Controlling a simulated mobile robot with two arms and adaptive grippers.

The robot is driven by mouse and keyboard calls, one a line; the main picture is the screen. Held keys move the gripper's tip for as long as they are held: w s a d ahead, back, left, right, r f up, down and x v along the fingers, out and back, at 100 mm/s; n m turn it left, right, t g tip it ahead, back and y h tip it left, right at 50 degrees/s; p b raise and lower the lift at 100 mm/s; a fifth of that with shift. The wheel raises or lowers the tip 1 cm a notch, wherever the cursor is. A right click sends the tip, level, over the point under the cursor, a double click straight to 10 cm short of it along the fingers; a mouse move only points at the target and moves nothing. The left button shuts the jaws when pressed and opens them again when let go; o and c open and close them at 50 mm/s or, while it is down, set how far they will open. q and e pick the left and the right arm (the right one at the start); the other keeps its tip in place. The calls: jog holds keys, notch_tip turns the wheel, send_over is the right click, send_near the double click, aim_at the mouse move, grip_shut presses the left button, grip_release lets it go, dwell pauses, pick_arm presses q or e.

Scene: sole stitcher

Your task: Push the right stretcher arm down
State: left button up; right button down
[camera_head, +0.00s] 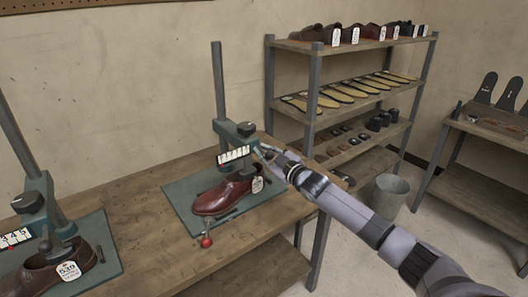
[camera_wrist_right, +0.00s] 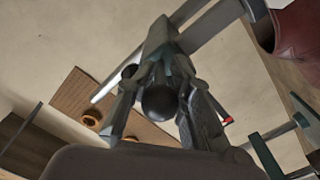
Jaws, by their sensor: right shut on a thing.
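The right stretcher has an upright grey post (camera_head: 219,85) and a green arm (camera_head: 226,131) carrying a white number scale (camera_head: 234,155) and a black knob (camera_head: 246,129). The arm is above a brown-red shoe (camera_head: 222,194) with a white tag, on a green base plate (camera_head: 182,197). My right gripper (camera_head: 264,152) is at the right end of this arm. In the right wrist view, a black ball knob (camera_wrist_right: 158,101) sits between the fingers of my right gripper, which is shut on it. My left gripper is out of view.
A second stretcher (camera_head: 30,201) with a tagged brown shoe (camera_head: 42,276) stands at the left of the wooden bench (camera_head: 145,255). A red-knobbed lever (camera_head: 207,241) is at the front of the right base plate. A shelf rack (camera_head: 316,95) and a bucket (camera_head: 390,192) stand beyond my right arm.

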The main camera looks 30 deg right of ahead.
jog(key=shift+s+a+f, duration=0.1)
jog(key=shift+a+f, duration=0.05)
jog(key=shift+f, duration=0.5)
jog(key=c, duration=1.8)
grip_release()
jog(key=shift+s, duration=0.1)
jog(key=shift+o, duration=0.6)
jog(key=shift+r, duration=0.2)
jog(key=shift+r, duration=0.15)
jog(key=s+d, duration=0.1)
jog(key=s, duration=1.1)
jog(key=shift+d, duration=0.1)
